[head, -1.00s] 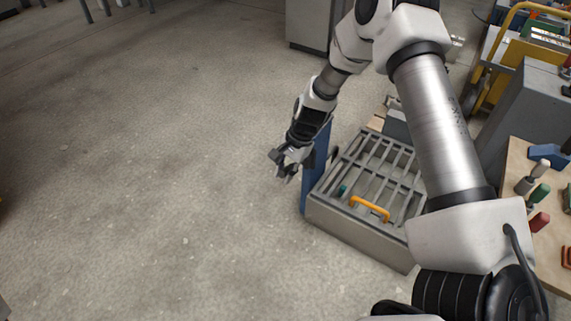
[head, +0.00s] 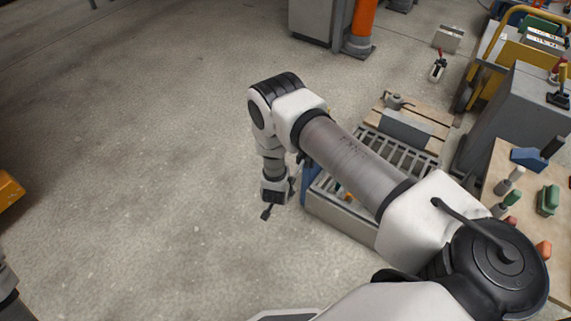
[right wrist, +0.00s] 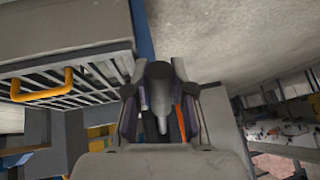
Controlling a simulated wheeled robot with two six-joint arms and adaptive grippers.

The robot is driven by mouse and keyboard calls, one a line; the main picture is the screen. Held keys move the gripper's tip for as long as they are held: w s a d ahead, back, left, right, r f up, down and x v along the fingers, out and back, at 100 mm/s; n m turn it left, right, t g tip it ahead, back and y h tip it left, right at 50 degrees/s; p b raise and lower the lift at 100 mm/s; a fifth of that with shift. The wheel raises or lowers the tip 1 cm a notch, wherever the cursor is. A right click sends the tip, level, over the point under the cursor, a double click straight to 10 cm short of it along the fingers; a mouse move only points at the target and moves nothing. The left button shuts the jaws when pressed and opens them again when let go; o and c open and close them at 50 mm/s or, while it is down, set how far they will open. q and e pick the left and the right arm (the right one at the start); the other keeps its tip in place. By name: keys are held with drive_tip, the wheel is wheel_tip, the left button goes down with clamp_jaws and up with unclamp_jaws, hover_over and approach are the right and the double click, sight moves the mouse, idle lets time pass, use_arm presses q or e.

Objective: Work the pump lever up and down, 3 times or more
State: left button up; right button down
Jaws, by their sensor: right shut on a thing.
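In the head view my right gripper (head: 278,188) points down beside the left end of the grated grey box, close to the box's blue side panel (head: 308,182). A thin dark rod with a dark end (head: 266,213), which looks like the pump lever, sticks out below the gripper. In the right wrist view the right gripper (right wrist: 158,105) is shut on this lever (right wrist: 158,88), whose dark rounded end and paler shaft lie between the fingers. The lever's pivot is hidden.
The grated box (head: 340,213) stands on the floor, partly behind my right arm. Its orange handle (right wrist: 45,88) shows in the right wrist view. A wooden bench (head: 510,165) with coloured-handled tools is at the right. An orange post (head: 362,25) stands behind.

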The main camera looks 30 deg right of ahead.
drive_tip(key=shift+w+d+f+t+h+b, duration=0.2)
drive_tip(key=shift+d+f+t+h+b, duration=0.1)
drive_tip(key=shift+f+h+b, duration=0.2)
drive_tip(key=c, duration=1)
unclamp_jaws()
drive_tip(key=shift+o, duration=0.2)
drive_tip(key=shift+a, duration=0.1)
drive_tip(key=v, duration=1.2)
